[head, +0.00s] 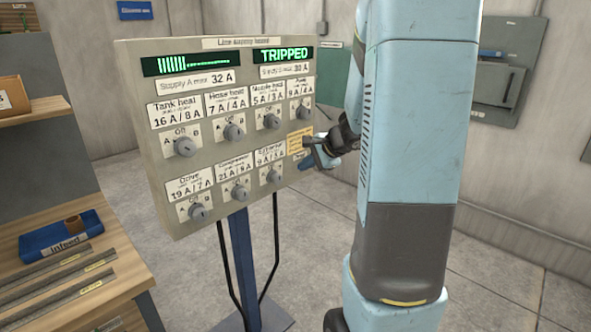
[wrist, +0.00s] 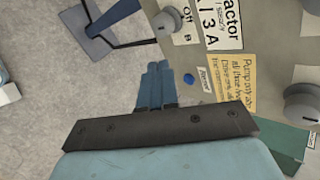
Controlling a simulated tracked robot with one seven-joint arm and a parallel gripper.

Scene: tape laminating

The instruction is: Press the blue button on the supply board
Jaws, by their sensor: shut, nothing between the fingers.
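The grey supply board (head: 150,190) stands on a blue post, with several grey rotary knobs and a right-hand display (head: 284,55) that reads TRIPPED. In the wrist view the small round blue button (wrist: 188,79) sits on the board face, beside a small white label and a yellow note (wrist: 233,80). My gripper (wrist: 158,66) is shut and empty, its two blue fingers side by side, tips a little left of the button in that view. In the head view my gripper (head: 305,162) is at the board's lower right edge.
A wooden bench (head: 110,290) with a blue infeed tray (head: 50,243) and metal strips stands at the left. A shelf (head: 45,110) is above it. A grey wall cabinet (head: 497,75) is at the back right. The floor at the right is clear.

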